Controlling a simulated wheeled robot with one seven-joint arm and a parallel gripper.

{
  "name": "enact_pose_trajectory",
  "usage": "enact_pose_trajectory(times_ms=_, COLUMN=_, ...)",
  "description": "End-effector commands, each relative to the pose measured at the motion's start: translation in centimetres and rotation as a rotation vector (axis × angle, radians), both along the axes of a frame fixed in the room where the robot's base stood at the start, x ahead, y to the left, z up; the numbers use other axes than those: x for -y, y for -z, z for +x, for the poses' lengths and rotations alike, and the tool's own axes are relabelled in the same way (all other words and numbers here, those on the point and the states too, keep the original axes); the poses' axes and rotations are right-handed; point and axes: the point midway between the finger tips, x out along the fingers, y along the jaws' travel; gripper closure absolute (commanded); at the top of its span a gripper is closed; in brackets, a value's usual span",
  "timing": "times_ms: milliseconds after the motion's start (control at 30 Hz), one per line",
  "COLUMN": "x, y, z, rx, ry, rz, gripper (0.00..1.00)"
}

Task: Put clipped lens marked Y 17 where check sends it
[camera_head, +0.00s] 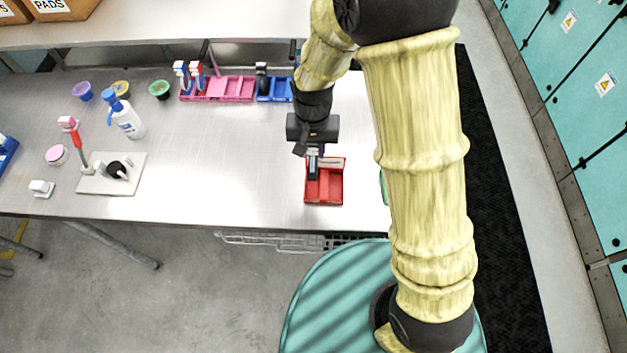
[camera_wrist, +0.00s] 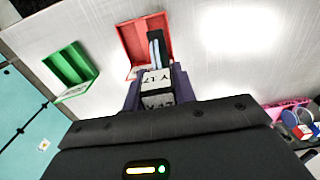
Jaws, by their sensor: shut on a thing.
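My gripper (camera_head: 314,158) is shut on the clipped lens (camera_wrist: 155,78), whose white label, upside down in the wrist view, reads Y 17. Its dark, slim end points away from my gripper and over the red tray (camera_head: 334,191). The red tray also shows in the wrist view (camera_wrist: 130,42), partly behind the lens. I cannot tell whether the lens touches the tray. A green tray (camera_wrist: 85,62) stands beside the red one in the wrist view; in the head view my arm hides nearly all of it.
A pink rack (camera_head: 232,88) and a blue rack (camera_head: 275,90) stand at the back. The table between board and red tray is clear.

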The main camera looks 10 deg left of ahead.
Motion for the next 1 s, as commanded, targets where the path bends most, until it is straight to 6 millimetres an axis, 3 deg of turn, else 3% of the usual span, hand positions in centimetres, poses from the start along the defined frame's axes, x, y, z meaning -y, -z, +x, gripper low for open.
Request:
enact_pose_trajectory(times_ms=267, x=0.0, y=0.6, z=0.0, rx=-0.002, ry=-0.001, rz=-0.001, gripper=1.00)
enact_pose_trajectory(times_ms=633, x=0.0, y=5.5, z=0.0, rx=-0.002, ry=0.000, rz=-0.001, gripper=1.00)
enact_pose_trajectory(times_ms=1000, x=0.0, y=5.9, z=0.0, rx=0.000, ry=0.000, rz=0.000, gripper=1.00)
